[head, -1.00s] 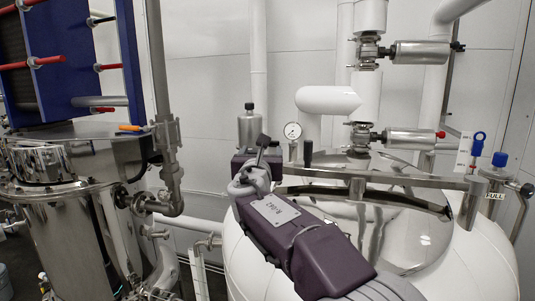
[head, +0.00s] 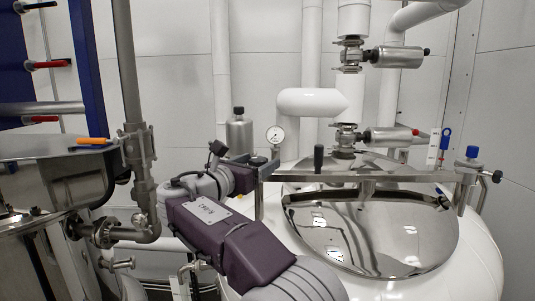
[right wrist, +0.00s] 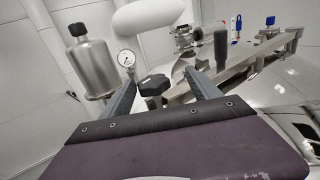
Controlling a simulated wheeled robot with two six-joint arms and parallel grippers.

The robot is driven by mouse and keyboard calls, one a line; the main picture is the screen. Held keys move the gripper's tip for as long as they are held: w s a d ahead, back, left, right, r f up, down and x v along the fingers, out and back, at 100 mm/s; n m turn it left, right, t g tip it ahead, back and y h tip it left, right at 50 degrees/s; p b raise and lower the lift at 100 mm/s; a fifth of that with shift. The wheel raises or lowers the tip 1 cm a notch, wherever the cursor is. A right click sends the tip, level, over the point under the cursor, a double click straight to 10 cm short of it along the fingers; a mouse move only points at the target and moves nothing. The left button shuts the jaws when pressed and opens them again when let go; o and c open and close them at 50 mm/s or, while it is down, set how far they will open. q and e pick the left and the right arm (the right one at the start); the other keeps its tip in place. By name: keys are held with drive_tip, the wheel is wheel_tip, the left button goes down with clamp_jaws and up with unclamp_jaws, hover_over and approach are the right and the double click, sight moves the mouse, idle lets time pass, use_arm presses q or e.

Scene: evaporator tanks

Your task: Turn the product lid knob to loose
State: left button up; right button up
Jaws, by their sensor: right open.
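The product lid (head: 375,235) is a shiny dome on the white tank, under a steel crossbar (head: 400,177). My right gripper (right wrist: 160,80) is open, with a grey finger on each side of the knob. I cannot tell whether either finger touches it. The gripper is at the left end of the crossbar in the head view (head: 260,165). My left gripper is not in view.
A black upright handle (head: 318,158) stands on the crossbar. A blue-topped knob (head: 472,153) is at its right end. A pressure gauge (head: 275,134) and a steel bottle (head: 239,132) are behind my gripper. Pipes and a valve (head: 390,137) rise behind the lid.

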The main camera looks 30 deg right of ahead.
sight(264, 157)
drive_tip(key=w+d+p, duration=0.1)
drive_tip(key=w+d, duration=0.3)
drive_tip(key=shift+w+f+p, duration=0.2)
drive_tip(key=shift+w+p, duration=0.05)
drive_tip(key=shift+p, duration=0.1)
drive_tip(key=shift+s+d+r, duration=0.1)
drive_tip(key=shift+s, duration=0.5)
drive_tip(key=c, duration=0.5)
drive_tip(key=shift+w, duration=0.3)
drive_tip(key=c, duration=0.9)
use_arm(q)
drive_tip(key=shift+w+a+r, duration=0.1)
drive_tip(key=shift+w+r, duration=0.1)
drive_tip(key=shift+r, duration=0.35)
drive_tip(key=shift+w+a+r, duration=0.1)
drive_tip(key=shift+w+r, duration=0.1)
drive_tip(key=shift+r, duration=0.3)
use_arm(e)
drive_tip(key=shift+o, duration=0.3)
drive_tip(key=shift+s, duration=0.1)
drive_tip(key=shift+f, duration=0.25)
drive_tip(key=o, duration=1.3)
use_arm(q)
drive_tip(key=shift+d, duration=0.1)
use_arm(e)
drive_tip(key=shift+o, duration=0.2)
drive_tip(key=shift+r, duration=0.1)
